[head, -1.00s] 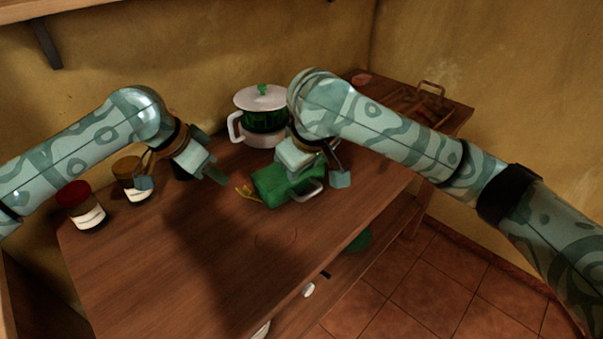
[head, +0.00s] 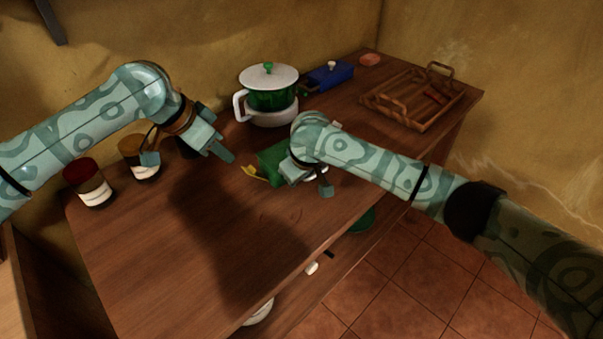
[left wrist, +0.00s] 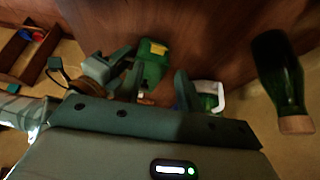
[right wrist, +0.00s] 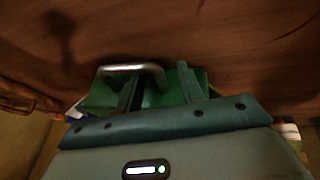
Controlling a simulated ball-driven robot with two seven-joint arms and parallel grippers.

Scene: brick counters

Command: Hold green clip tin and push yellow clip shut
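The green clip tin (head: 270,156) lies on the wooden counter in the middle of the head view. Its yellow clip (head: 254,173) sticks out at its left end, angled away from the tin. My right gripper (head: 308,182) is low at the tin's right end and hides part of it. In the right wrist view its fingers (right wrist: 158,92) are apart, with the tin (right wrist: 160,98) and a metal loop (right wrist: 130,68) between and behind them; contact is unclear. My left gripper (head: 226,152) is open and empty, left of the clip. The left wrist view shows the yellow clip (left wrist: 158,48).
A green pot with white lid (head: 270,92) stands behind the tin. A blue box (head: 331,76) and a wooden tray (head: 398,118) are farther right. Two jars (head: 90,186) (head: 139,160) stand at left, and a dark bottle (left wrist: 277,70) shows in the left wrist view. The front counter is clear.

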